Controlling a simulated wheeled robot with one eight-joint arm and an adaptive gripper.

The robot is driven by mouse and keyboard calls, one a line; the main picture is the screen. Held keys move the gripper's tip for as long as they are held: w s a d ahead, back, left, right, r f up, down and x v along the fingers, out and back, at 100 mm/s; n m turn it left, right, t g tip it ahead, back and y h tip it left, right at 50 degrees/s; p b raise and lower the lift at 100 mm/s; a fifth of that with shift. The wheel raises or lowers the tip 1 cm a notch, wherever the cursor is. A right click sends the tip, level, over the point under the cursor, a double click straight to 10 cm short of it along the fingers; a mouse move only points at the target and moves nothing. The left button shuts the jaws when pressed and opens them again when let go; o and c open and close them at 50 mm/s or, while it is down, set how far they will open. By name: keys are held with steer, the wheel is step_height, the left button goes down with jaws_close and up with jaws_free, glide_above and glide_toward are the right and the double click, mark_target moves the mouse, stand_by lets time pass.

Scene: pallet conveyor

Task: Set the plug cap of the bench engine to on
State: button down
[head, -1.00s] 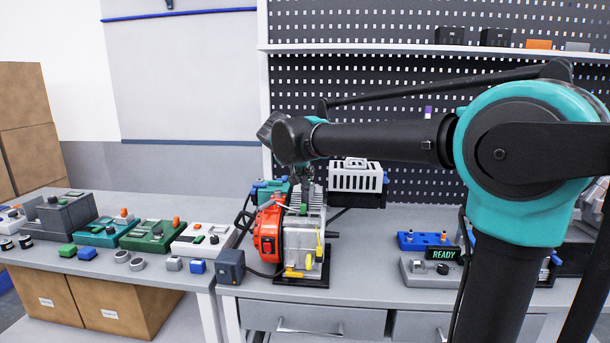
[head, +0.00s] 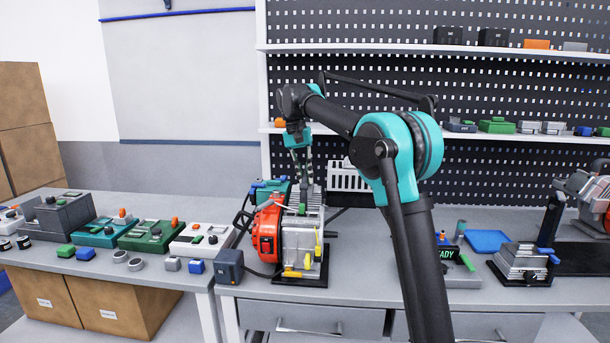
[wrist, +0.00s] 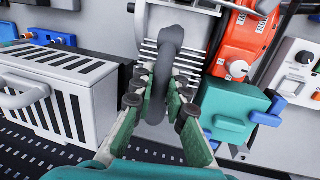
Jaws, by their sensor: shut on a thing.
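The bench engine (head: 300,240) stands on the middle bench, with an orange-red housing and a grey finned body. In the wrist view its fins show behind a thick, dark grey, bent piece (wrist: 169,45), which looks like the plug cap. My gripper (head: 304,180) points down at the top of the engine. In the wrist view my gripper (wrist: 160,88) has its green-padded fingers on both sides of the grey piece and is shut on it. The lower end of the piece is partly hidden between the fingers, so I cannot tell whether it is seated.
A white slotted box (wrist: 60,95) stands close beside my fingers. A teal block with a blue lever (wrist: 235,108) is on the other side. Control boxes (head: 200,238) stand on the left bench. A shelf (head: 470,132) with small boxes runs behind my arm.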

mark_target(304, 172)
steer(key=shift+w+f+g, duration=0.25)
steer(key=shift+f+g, duration=0.25)
steer(key=shift+g, duration=0.7)
steer(key=c, duration=1.5)
jaws_free()
steer(key=shift+v, duration=3.65)
